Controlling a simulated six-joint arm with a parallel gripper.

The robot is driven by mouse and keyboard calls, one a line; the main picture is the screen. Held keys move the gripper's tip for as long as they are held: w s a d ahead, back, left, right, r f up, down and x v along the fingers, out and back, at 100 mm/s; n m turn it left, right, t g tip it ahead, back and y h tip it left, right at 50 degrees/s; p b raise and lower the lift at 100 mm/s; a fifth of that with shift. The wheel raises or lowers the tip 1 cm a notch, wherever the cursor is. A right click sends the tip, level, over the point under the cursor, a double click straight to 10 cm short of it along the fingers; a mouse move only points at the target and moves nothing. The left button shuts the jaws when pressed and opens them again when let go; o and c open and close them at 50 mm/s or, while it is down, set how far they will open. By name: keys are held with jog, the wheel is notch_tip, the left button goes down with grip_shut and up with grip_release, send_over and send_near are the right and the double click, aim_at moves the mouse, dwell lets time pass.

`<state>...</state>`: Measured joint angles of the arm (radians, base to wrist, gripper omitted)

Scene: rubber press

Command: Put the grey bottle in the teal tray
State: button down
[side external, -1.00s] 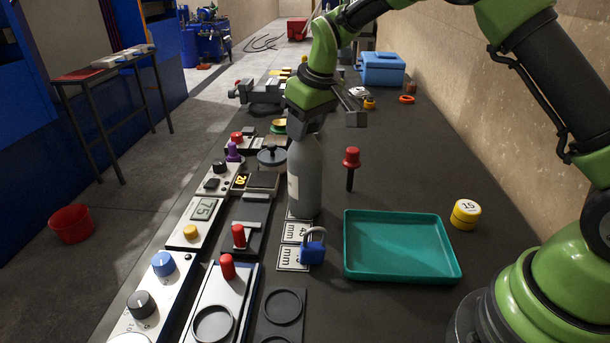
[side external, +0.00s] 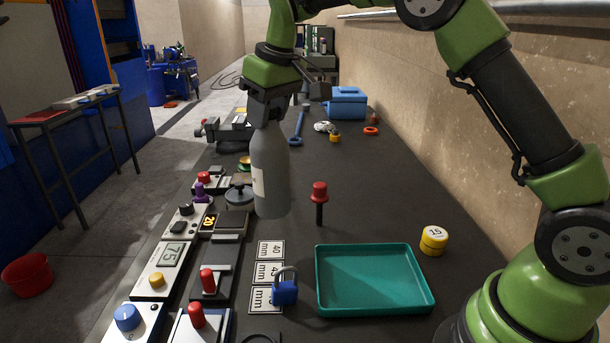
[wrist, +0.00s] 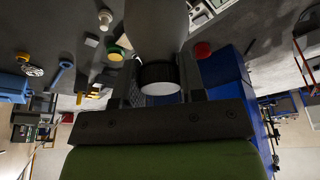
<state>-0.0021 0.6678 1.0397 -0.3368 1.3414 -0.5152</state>
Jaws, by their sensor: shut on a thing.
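The grey bottle (side external: 270,178) hangs upright from my gripper (side external: 268,112) in the side external view, its base seemingly above the dark bench. My gripper is shut around the bottle's neck. In the wrist view the bottle (wrist: 157,30) shows between the fingers of my gripper (wrist: 158,88), with its pale round cap close to the camera. The teal tray (side external: 375,308) lies empty on the bench, in front of and to the right of the bottle.
A red-topped black tool (side external: 320,200) stands between the bottle and the tray. Switch boxes and plates line the left side.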

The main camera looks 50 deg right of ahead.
jog(key=shift+s+d+r, duration=0.2)
jog(key=shift+r, duration=0.15)
jog(key=s+d+m, duration=0.1)
jog(key=s+d, duration=0.2)
jog(key=s, duration=0.4)
jog(key=s+d, duration=0.2)
jog(key=s, duration=0.6)
notch_tip(320, 180, down, 10)
jog(key=shift+d, duration=0.15)
jog(key=c, duration=0.7)
grip_release()
jog(key=shift+f, duration=0.15)
